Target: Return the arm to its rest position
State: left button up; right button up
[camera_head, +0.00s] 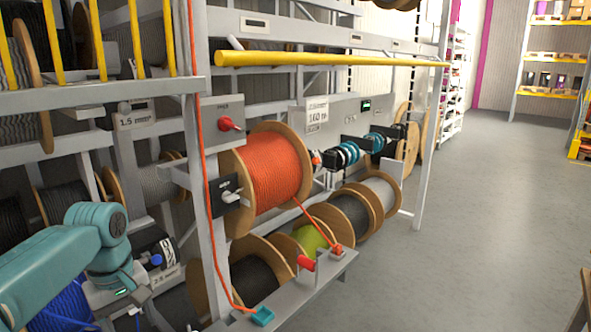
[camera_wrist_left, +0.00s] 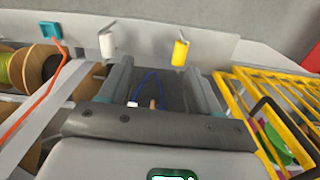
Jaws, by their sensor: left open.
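My left arm (camera_head: 50,265), teal, comes in from the left in the head view and bends down at its wrist in front of the lower part of the cable rack. My left gripper (camera_wrist_left: 158,88) shows in the wrist view with its two grey fingers apart. No object is gripped between them. A thin blue cable (camera_wrist_left: 150,78) and a small pale end piece show in the gap, seemingly beyond the fingers. In the head view the fingers are hard to make out. My right arm is not in view.
An orange cable reel (camera_head: 275,172) hangs on the rack, with smaller reels below. A yellow bar (camera_head: 330,59) juts across above it. White (camera_wrist_left: 106,42) and yellow (camera_wrist_left: 180,50) pegs stand beyond the fingers, and a yellow grid (camera_wrist_left: 262,95) lies right. The aisle floor (camera_head: 480,200) is clear.

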pick_arm(q)
jog(key=s+d+f+m+h, duration=0.15)
jog(key=d+f, duration=0.35)
jog(key=f, duration=0.8)
jog(key=d+f+m+h, duration=0.1)
jog(key=d+f+m, duration=0.3)
jog(key=f, duration=0.9)
jog(key=s+d+f, duration=0.2)
jog(key=s+f, duration=0.2)
jog(key=s, duration=0.2)
jog(key=s+d+f+m+h, duration=0.1)
jog(key=s+d+f, duration=0.2)
jog(key=s+f, duration=0.2)
jog(key=s+d+f, duration=0.3)
jog(key=s+f, duration=0.1)
jog(key=s, duration=0.5)
jog(key=shift+d+f+m, duration=0.15)
jog(key=shift+d+m, duration=0.1)
jog(key=shift+m, duration=0.1)
